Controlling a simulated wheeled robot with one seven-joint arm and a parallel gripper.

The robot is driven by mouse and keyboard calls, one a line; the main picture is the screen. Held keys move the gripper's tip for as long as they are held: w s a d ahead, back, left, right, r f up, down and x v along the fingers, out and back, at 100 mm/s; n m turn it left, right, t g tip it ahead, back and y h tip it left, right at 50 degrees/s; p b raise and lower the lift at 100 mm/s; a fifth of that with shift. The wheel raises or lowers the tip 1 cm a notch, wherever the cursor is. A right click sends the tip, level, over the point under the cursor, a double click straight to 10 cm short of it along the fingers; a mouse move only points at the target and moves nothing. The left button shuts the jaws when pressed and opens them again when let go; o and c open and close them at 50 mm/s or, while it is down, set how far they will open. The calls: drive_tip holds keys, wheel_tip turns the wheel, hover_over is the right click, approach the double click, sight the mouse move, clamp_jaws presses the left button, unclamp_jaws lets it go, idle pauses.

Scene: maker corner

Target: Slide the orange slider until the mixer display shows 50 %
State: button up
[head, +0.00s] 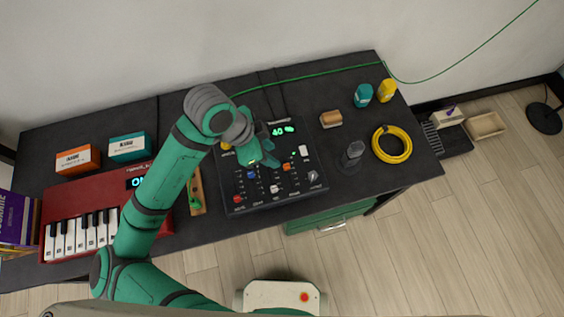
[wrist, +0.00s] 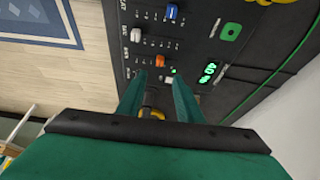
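The dark mixer (head: 240,208) lies on the table with several coloured slider caps. Its display (head: 283,131) reads 40 % in green; the 40 also shows in the wrist view (wrist: 209,72). The orange slider cap (head: 287,167) is right of the blue and white caps; in the wrist view the orange cap (wrist: 160,61) sits just ahead of my fingertips. My gripper (head: 266,159) is over the mixer, just left of the orange cap in the head view. In the wrist view my two fingers (wrist: 158,80) are apart with a gap between them. Contact with the cap cannot be told.
Near the orange cap are a blue cap (wrist: 172,12), a white cap (wrist: 136,35) and a red cap (head: 238,198). A red keyboard (head: 120,187) is at left.

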sight(286, 166)
drive_tip(key=x, duration=1)
drive_tip(key=shift+d+f, duration=0.1)
drive_tip(key=shift+f, duration=0.2)
clamp_jaws()
